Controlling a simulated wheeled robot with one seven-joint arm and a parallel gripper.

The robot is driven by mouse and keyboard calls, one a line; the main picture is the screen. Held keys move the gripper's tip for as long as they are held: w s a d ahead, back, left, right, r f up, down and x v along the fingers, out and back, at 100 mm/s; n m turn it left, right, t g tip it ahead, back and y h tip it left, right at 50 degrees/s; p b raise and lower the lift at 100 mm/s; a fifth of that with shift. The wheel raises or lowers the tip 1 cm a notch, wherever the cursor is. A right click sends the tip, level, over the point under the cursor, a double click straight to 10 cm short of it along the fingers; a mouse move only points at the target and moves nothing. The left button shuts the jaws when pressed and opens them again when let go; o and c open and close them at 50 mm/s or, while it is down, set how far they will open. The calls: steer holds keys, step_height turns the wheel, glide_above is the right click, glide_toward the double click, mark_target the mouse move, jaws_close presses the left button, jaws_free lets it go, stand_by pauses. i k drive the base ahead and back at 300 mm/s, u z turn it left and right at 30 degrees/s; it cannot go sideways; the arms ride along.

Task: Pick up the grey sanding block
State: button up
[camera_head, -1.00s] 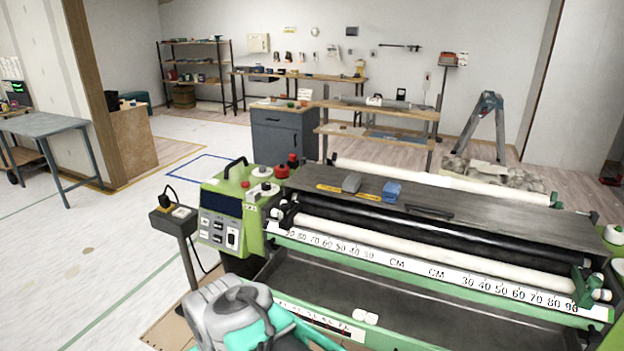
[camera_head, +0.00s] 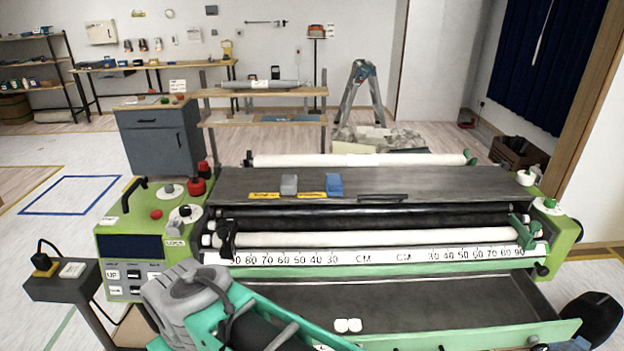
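The grey sanding block (camera_head: 289,185) is a small grey block on the dark flat top (camera_head: 420,182) of the wallpaper paster. It stands left of the middle of that top, beside a blue block (camera_head: 334,185) with a small gap between them. Yellow strips lie at the front of both blocks. My grey and teal arm shows at the bottom left, in front of the machine and well apart from the block. I see no gripper fingers.
A stepladder (camera_head: 362,95) stands behind.

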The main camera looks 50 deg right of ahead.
mark_target(289, 185)
steer(key=z, duration=0.95)
steer(key=i, duration=1.05)
steer(key=z, duration=0.3)
